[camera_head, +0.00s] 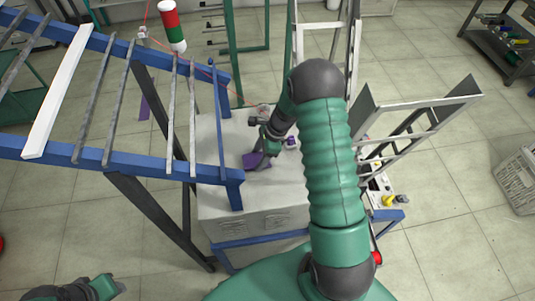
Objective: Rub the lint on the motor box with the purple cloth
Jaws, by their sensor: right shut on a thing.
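The motor box (240,203) is a pale grey box in the middle of the view. My right arm hides the right part of the box. I cannot make out the lint; the cloth and gripper may cover it. Part of my left arm shows at the bottom left corner, low and away from the box; its jaws cannot be made out.
A blue frame with rods (110,168) stands left of the box and reaches over its left edge. A metal frame (425,104) and a panel with knobs (381,190) are on the right. A red, white and green signal lamp (172,25) stands behind.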

